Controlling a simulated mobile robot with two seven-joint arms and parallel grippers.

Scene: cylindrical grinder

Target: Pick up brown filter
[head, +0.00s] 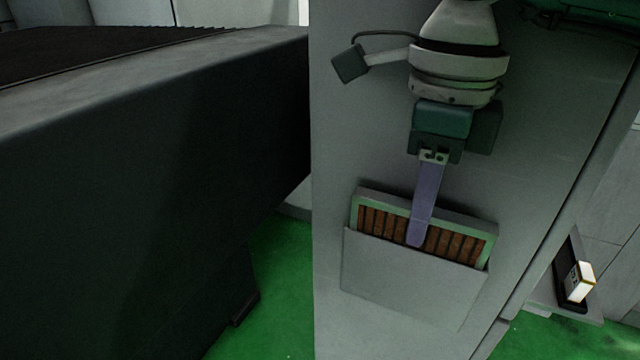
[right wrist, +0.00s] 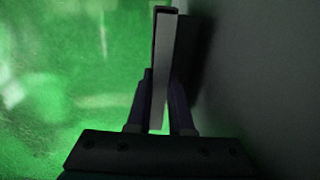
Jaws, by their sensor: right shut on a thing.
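The brown filter (head: 378,222) has dark brown pleats in a pale frame. In the head view it stands in a grey wall pocket (head: 410,285), its upper part showing and its lower part hidden. My right gripper (head: 416,240) reaches down from above, with a purple finger lying over the filter's front. In the right wrist view my right gripper (right wrist: 160,115) has its two purple fingers on either side of a thin upright edge, which appears to be the filter (right wrist: 163,70). It is shut on it. My left gripper is not in view.
The pocket is on a grey cabinet side (head: 365,130). A large dark machine body (head: 150,190) fills the left of the head view. Green floor (head: 265,285) shows between them. A small lit box (head: 579,281) is at the far right.

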